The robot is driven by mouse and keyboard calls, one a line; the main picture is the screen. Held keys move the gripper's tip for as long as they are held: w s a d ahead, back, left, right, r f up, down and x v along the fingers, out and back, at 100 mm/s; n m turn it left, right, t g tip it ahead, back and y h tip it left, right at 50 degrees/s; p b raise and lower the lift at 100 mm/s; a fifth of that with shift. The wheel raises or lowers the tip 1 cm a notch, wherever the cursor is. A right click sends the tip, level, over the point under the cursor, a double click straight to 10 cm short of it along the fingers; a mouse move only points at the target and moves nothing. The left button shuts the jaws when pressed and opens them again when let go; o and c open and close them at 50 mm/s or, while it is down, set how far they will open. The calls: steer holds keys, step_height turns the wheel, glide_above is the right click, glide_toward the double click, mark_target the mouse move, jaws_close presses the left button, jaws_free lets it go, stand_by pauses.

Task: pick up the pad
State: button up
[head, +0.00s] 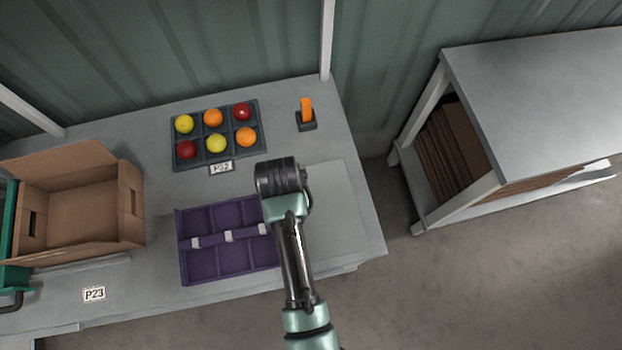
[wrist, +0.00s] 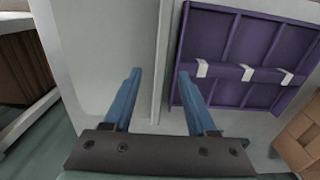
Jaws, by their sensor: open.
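A pale, thin flat sheet, which looks like the pad (head: 335,212), lies on the grey table near its right end. My arm covers its left part in the head view. In the wrist view the pad (wrist: 108,45) fills the area left of centre, and its long edge runs between my fingers. My gripper (wrist: 160,73) is open, with two blue fingers apart and nothing held. It is above the pad's edge beside the purple tray; I cannot tell the exact height. The fingers are hidden in the head view.
The purple divided tray (head: 184,263) with white clips lies left of the pad. Behind are a dark tray (head: 178,164) of coloured balls and an orange-handled item (head: 306,108). An open cardboard box (head: 128,215) stands left. A shelf unit (head: 540,90) stands right, across a floor gap.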

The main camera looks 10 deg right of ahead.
step_height(320, 180, down, 4)
steer(key=shift+f, duration=0.25)
steer(key=shift+s+f, duration=0.35)
steer(key=shift+w+a+f, duration=0.1)
steer(key=shift+w+f, duration=0.15)
steer(key=shift+w, duration=0.35)
steer(key=shift+c, duration=1.2)
steer(key=shift+s+r, duration=0.2)
jaws_close()
steer(key=shift+w, duration=0.15)
